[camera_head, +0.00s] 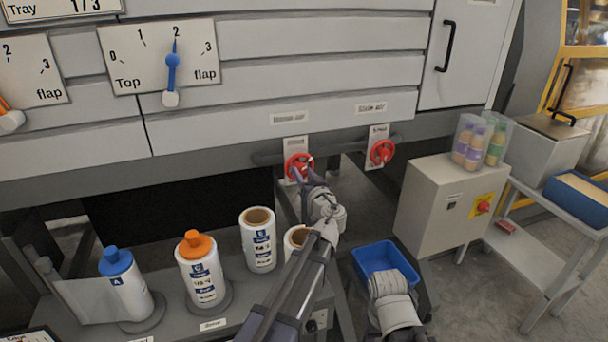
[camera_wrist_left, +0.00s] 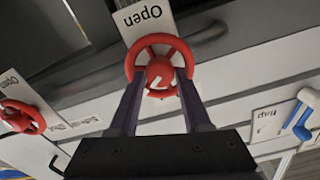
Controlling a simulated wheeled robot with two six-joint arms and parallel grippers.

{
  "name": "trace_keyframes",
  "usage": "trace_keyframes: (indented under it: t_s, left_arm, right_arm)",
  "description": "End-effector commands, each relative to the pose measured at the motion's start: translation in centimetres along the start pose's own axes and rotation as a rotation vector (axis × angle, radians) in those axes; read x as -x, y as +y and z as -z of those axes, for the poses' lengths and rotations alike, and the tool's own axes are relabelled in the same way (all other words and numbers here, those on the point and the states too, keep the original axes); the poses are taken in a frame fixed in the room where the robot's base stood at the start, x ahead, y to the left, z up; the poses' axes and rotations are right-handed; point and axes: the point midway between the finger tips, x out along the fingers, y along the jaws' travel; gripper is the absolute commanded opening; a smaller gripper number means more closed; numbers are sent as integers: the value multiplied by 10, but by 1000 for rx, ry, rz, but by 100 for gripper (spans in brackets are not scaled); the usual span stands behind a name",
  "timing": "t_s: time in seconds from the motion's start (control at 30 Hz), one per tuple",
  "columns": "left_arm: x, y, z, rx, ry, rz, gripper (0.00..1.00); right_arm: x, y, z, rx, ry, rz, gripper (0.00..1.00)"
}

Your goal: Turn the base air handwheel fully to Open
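Two red handwheels sit on a grey pipe below the machine's panels. The left one (camera_head: 298,167) has a blurred label above it, which I cannot read surely as base air; the right one (camera_head: 381,152) sits below a label that seems to read side air. My left gripper (camera_head: 304,171) is at the left wheel. In the left wrist view, the gripper (camera_wrist_left: 160,76) has its fingers apart, one on each side of the red wheel's hub (camera_wrist_left: 160,68), overlapping the rim. Contact is unclear. An Open plate (camera_wrist_left: 143,18) is by this wheel.
A shelf below holds a blue-capped bottle (camera_head: 125,285), an orange-capped bottle (camera_head: 200,270) and cream-topped containers (camera_head: 259,240). A blue bin (camera_head: 385,262) is on the floor. A grey control box (camera_head: 450,205) stands right of the wheels.

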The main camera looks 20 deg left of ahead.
Motion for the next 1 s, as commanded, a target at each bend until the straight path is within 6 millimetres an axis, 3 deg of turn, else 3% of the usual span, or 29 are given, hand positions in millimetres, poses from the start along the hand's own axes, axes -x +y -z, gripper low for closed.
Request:
trace_keyframes:
  t_s: [0.07, 0.4, 0.77, 1.0]
  left_arm:
    - [0, 0, 0, 0, 0, 0, 38]
    - [0, 0, 0, 0, 0, 0, 0]
    - [0, 0, 0, -37, 0, 0, 0]
    - [0, 0, 0, -185, 0, 0, 0]
  right_arm:
    - [0, 0, 0, 0, 0, 0, 50]
    - [0, 0, 0, 0, 0, 0, 50]
    - [0, 0, 0, 0, 0, 0, 50]
    - [0, 0, 0, 0, 0, 0, 50]
